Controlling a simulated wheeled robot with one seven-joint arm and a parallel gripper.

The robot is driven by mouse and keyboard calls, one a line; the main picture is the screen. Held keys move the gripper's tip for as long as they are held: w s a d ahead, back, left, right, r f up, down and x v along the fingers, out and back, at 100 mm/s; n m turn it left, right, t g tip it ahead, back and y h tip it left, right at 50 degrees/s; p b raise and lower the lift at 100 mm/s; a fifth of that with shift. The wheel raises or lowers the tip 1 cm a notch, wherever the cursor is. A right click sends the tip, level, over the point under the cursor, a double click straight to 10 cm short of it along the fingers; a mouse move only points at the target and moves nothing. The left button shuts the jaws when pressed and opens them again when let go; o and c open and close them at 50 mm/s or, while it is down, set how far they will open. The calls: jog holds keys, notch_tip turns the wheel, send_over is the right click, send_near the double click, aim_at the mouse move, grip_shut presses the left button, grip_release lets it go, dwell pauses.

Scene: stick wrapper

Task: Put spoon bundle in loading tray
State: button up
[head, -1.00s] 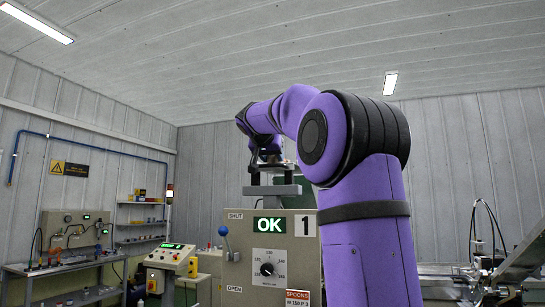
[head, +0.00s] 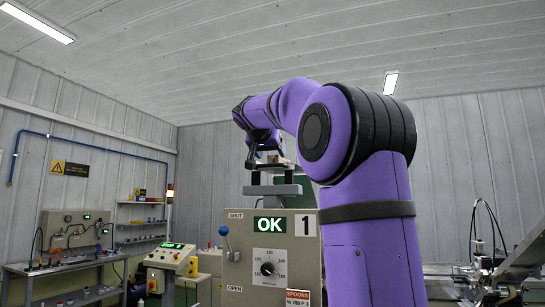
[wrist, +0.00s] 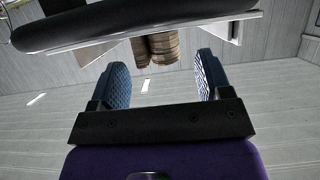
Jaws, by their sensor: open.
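The spoon bundle (wrist: 165,47), brown wooden sticks side by side, shows at the top middle of the wrist view, beyond the fingertips. A dark bar with a pale edge hides part of it. My gripper (wrist: 160,70) is open, with its two blue ridged fingers wide apart and nothing between them. In the head view my gripper (head: 264,160) is small and dark, just above the top of the machine marked 1 (head: 268,245). I cannot make out the loading tray for certain in either view.
The machine has an OK display, a dial, a red SPOONS label and a blue-knobbed lever (head: 225,232). A control console (head: 170,257) and a workbench (head: 75,262) stand to the left. More equipment (head: 490,270) is at the right.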

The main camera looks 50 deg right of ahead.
jog(key=v, duration=0.9)
jog(key=shift+a+r, duration=0.2)
jog(key=shift+a, duration=0.15)
jog(key=shift+s, duration=0.1)
jog(key=s+a+f+n+t+y, duration=0.1)
jog(key=s+a+f+n+y, duration=0.35)
jog(key=a+f, duration=0.65)
jog(key=s+a+f+n+y, duration=0.3)
jog(key=s+a+f+n, duration=0.4)
jog(key=f, duration=0.8)
jog(key=s+a+f+n+y, duration=0.1)
jog(key=s+a+f+y, duration=0.1)
jog(key=s+f, duration=0.3)
jog(key=s+a+f+n+g+y, duration=0.1)
jog(key=s+a+f+y, duration=0.2)
jog(key=f, duration=0.9)
jog(key=shift+s+a, duration=0.95)
jog(key=shift+a, duration=0.05)
